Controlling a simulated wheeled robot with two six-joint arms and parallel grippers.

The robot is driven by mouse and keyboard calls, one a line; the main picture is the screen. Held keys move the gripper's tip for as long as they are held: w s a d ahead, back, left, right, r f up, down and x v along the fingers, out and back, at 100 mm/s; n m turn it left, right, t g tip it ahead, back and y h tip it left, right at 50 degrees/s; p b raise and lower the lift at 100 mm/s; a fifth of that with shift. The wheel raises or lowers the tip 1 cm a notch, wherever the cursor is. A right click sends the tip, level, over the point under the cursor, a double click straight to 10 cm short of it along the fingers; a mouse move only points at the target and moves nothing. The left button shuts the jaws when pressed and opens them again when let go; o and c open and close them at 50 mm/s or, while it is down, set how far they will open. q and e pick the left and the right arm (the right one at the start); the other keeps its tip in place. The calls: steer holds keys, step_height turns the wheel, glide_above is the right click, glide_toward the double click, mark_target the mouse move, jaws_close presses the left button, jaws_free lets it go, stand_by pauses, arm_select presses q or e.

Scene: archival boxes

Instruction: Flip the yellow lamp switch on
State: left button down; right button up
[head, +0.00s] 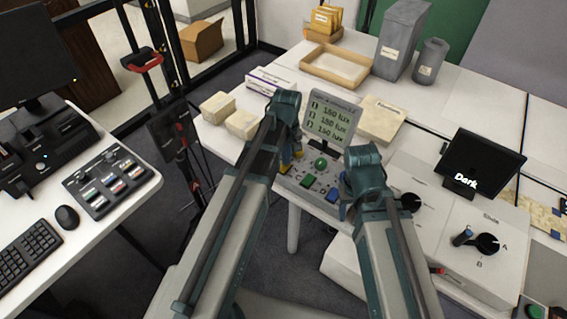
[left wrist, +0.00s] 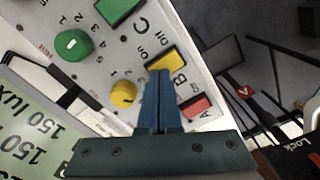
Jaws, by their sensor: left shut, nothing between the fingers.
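The grey control panel (left wrist: 100,60) carries a yellow rocker switch (left wrist: 166,57) by the letter B, with On and Off printed beside it. A round yellow knob (left wrist: 123,95) sits close by. My left gripper (left wrist: 160,74) is shut and empty, its blue fingertips over the panel between the yellow switch and the yellow knob. I cannot tell whether they touch. In the head view, my left gripper (head: 297,155) covers the panel's left part. My right gripper (head: 343,182) hangs over the panel's right side; its fingers are mostly hidden.
A red switch (left wrist: 197,107), a green switch (left wrist: 118,8) and a green knob (left wrist: 73,45) are neighbours. A box with a dial (head: 487,243) and a screen reading Dark (head: 480,160) stand right.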

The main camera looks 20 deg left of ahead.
arm_select(q)
steer(key=shift+w+d+p, duration=0.1)
steer(key=shift+d+p, duration=0.2)
arm_select(e)
steer(key=shift+s+d, duration=0.25)
steer(key=shift+d, duration=0.15)
arm_select(q)
steer(key=shift+w+d+r+p, duration=0.1)
steer(key=shift+w+r+p, duration=0.05)
steer(key=shift+r+p, duration=0.95)
steer(key=r+p, duration=0.2)
steer(key=shift+a+r+p, duration=0.3)
steer(key=shift+r+p, duration=0.05)
arm_select(e)
steer(key=r, duration=0.4)
steer(key=shift+w+a+r, duration=0.25)
steer(key=shift+a+r, duration=0.05)
steer(key=shift+r, duration=0.1)
arm_select(q)
steer(key=shift+f, duration=0.1)
steer(key=s+d+m+y, duration=0.1)
steer(key=s+d+m, duration=0.9)
steer(key=s, duration=0.4)
steer(key=shift+s+d+m, duration=0.2)
steer(key=shift+s+m, duration=0.1)
steer(key=shift+m, duration=0.6)
